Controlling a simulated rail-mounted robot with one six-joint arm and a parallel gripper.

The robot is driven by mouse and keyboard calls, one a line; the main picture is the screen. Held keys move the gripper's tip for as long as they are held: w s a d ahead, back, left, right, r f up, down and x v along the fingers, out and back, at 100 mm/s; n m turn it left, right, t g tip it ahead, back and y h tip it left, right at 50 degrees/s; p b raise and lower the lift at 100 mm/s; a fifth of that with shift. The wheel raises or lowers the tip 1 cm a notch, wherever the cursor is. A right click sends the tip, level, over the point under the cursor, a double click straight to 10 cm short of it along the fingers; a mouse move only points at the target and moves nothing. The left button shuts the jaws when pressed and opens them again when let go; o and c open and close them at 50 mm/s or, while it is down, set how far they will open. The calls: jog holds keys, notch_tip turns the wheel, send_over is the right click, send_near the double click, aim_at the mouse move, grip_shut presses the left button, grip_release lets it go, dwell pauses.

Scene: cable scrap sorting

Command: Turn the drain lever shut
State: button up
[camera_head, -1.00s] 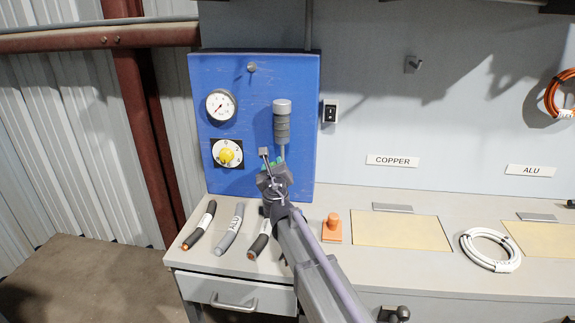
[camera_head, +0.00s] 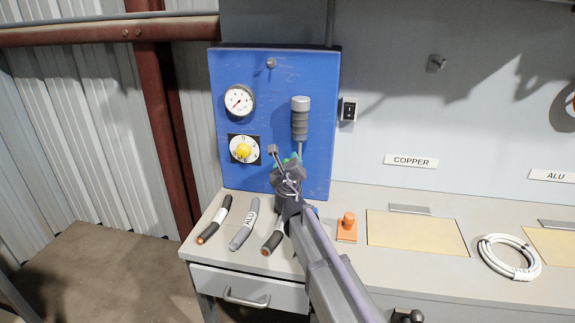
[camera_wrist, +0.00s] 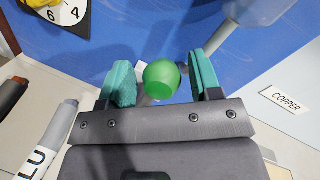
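A round green knob (camera_wrist: 162,79), seemingly the drain lever's end, shows in the wrist view in front of the blue panel (camera_head: 231,175). My gripper (camera_wrist: 160,72) is open, with one teal finger pad on each side of the knob and a narrow gap visible at both sides. I cannot tell how deep the knob sits between the pads. The lever's arm is mostly hidden behind the knob and gripper. In the head view my gripper (camera_head: 289,162) is at the panel's lower right part and hides the lever there.
The panel carries a gauge (camera_head: 239,101), a yellow dial knob (camera_head: 243,151) and a grey cylinder (camera_head: 300,120) on a rod just above my gripper. Cable pieces (camera_head: 243,225) and an orange knobbed block (camera_head: 347,230) lie on the bench. A white cable coil (camera_head: 490,255) lies at right.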

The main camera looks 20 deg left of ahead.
jog(key=shift+o, duration=0.4)
jog(key=v, duration=1)
jog(key=shift+s, duration=0.35)
jog(key=shift+d, duration=0.15)
